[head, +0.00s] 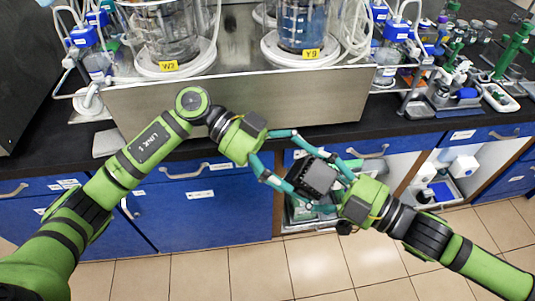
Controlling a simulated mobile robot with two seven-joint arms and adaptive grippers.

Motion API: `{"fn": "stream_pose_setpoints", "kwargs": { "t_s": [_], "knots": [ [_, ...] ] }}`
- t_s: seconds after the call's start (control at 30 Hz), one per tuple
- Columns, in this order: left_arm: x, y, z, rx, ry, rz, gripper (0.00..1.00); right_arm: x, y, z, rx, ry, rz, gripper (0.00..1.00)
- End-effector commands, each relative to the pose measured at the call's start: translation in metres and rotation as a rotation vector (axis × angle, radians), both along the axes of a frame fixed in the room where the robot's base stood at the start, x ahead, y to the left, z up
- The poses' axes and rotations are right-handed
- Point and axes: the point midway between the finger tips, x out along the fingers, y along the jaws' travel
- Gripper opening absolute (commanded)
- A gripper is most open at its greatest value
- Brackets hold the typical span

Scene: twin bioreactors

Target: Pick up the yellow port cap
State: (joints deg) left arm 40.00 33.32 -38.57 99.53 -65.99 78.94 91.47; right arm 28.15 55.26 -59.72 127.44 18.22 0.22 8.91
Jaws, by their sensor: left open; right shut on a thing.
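I cannot make out the yellow port cap in the head view; the grippers may hide it. My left gripper (288,165) is open, its teal fingers spread and pointing right and down in front of the bench edge. My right gripper (330,182) comes from the lower right and faces it, with the two sets of fingers close together and overlapping in the picture. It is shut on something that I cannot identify. A dark grey block (314,178) shows between the grippers; I cannot tell whether it is held or part of a gripper.
Two glass bioreactor vessels, left (168,38) and right (302,28), stand on a steel base (235,100) and bear yellow labels. Bottles and tubing crowd both sides. Blue drawers (220,215) and an open cabinet lie below the dark bench. The tiled floor in front is clear.

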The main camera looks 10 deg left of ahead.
Motion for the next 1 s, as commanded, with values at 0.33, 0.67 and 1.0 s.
{"fn": "stream_pose_setpoints", "kwargs": {
  "t_s": [0.33, 0.67, 1.0],
  "knots": [
    [-0.011, -0.031, -0.012, 0.0, 0.0, 0.0, 1.0, 0.0, 0.001, 0.004, 0.007, -0.007, 0.004, 0.23],
    [-0.011, -0.032, -0.012, -0.001, 0.0, 0.001, 0.84, 0.0, 0.001, 0.004, 0.007, -0.007, 0.004, 0.23],
    [-0.011, -0.032, -0.009, -0.008, -0.003, 0.001, 0.23, 0.0, 0.001, 0.004, 0.006, -0.006, 0.004, 1.0]
  ]
}}
